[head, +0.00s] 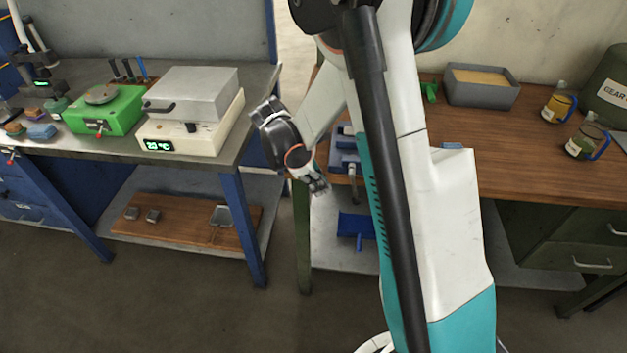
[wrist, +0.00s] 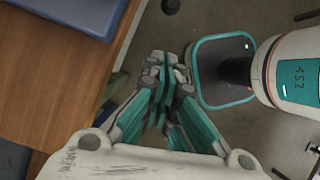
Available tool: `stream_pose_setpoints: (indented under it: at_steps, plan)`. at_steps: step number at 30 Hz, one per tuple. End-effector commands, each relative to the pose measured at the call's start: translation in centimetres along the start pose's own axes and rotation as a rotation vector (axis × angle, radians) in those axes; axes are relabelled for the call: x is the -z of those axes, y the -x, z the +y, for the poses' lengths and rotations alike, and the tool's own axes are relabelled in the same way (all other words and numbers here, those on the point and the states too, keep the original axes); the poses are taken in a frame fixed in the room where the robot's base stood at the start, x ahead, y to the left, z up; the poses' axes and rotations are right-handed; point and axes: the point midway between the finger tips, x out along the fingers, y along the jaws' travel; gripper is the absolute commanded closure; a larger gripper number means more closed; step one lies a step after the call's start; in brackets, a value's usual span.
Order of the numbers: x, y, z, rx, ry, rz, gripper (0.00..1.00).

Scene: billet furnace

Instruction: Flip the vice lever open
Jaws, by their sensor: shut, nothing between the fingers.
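The vice (head: 345,150) is blue and grey and sits at the left front edge of the wooden bench. My arm hides part of it in the head view. Its grey lever (head: 353,185) hangs down in front of the bench edge. My gripper (head: 319,187) is shut and empty, just left of the lever and apart from it. In the wrist view the closed fingers (wrist: 166,65) point past the bench edge, over the floor. A blue block at the top left there may be part of the vice; I cannot tell.
The wooden bench (head: 460,130) carries a grey bin (head: 482,86) and jars at the right. A blue dustpan-like item (head: 356,227) is on the shelf below. At left, a metal workbench (head: 215,155) holds a furnace (head: 192,110) reading 23 °C. A gap separates the benches.

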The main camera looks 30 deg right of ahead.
Motion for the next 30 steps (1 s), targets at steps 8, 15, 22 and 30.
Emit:
stream_pose_setpoints:
  at_steps: [8,15,22,30]
  plan:
    - [-1.9,-3.6,-0.1,0.002,-0.003,-0.001,1.0]
    - [-3.8,-3.9,0.0,0.0,0.0,-0.001,1.0]
    - [-3.9,-3.8,0.0,0.0,0.0,-0.001,1.0]
    - [-4.3,-4.0,0.1,0.001,-0.001,-0.001,1.0]
